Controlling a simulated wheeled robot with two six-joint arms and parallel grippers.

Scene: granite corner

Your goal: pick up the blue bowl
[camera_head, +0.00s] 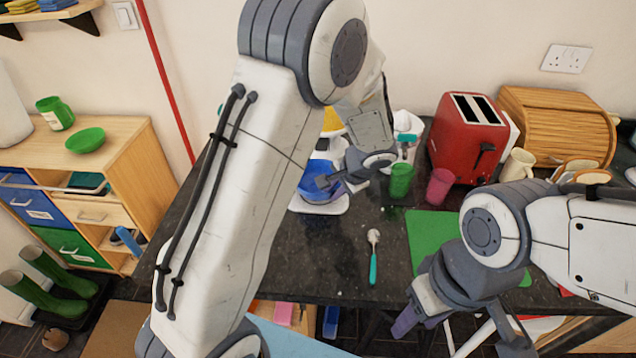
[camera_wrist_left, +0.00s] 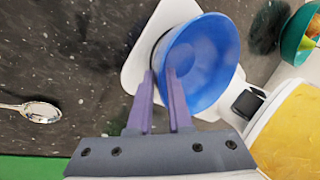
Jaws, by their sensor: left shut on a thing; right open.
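The blue bowl (camera_head: 318,195) is on or just above a white flat-topped item (camera_head: 320,206) on the dark counter; I cannot tell if they touch. My left gripper (camera_head: 328,182) reaches down to the bowl and is shut on its rim. In the left wrist view the bowl (camera_wrist_left: 208,62) is tilted in the picture, its near rim between the two purple fingers (camera_wrist_left: 161,82). The bowl's inside looks empty. My right gripper (camera_head: 458,332) is open and empty at the counter's front edge.
A green cup (camera_head: 401,181) and a pink cup (camera_head: 440,186) stand right of the bowl, before a red toaster (camera_head: 467,140). A spoon (camera_head: 373,257) and a green mat (camera_head: 428,230) lie nearer. A yellow-topped item (camera_wrist_left: 290,135) is close beside the bowl.

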